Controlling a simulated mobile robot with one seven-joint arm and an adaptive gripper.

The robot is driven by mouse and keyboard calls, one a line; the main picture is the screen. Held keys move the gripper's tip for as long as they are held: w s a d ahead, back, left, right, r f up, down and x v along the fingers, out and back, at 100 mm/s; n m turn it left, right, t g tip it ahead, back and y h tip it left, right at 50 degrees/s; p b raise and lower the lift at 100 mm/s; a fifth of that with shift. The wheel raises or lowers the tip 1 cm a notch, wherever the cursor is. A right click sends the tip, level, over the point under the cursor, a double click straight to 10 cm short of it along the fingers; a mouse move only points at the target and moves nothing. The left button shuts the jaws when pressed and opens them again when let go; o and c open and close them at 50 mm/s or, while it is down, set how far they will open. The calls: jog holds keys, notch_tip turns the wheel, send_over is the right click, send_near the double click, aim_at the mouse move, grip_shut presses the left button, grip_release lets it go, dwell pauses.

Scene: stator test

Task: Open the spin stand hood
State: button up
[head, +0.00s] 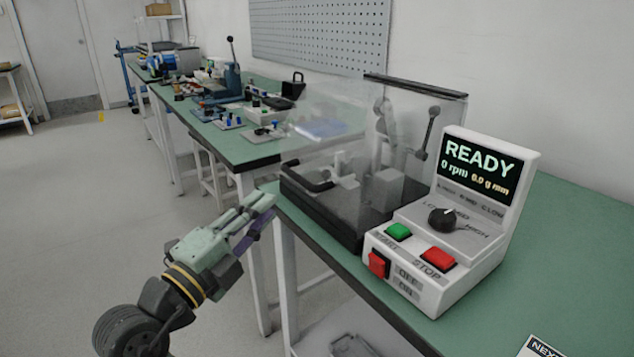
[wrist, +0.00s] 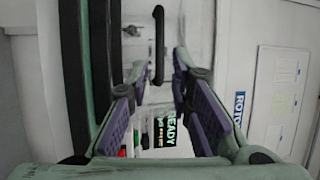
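The spin stand hood (head: 345,140) is a clear box with dark edges, and it sits down over the stand on the green bench. Its black bar handle (head: 312,182) is on the side facing my arm. The handle also shows in the wrist view (wrist: 158,45), upright in the picture, at upper centre. My gripper (head: 268,208) is at the bench edge, left of and below the handle in the head view, apart from it. In the wrist view, its purple-padded fingers (wrist: 158,75) are spread with nothing held; the handle lines up with the gap between them.
A control box (head: 450,230) with a READY screen, a knob, and green and red buttons stands right of the hood. Another bench (head: 240,145) with tools and parts stands behind. The floor at left (head: 70,220) is clear.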

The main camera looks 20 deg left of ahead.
aim_at(295, 179)
jog(key=p+x, duration=0.3)
jog(key=x, duration=0.6)
jog(key=shift+w+r, duration=0.1)
jog(key=shift+w+d, duration=0.25)
jog(key=shift+w, duration=0.45)
jog(key=shift+c, duration=0.2)
grip_shut()
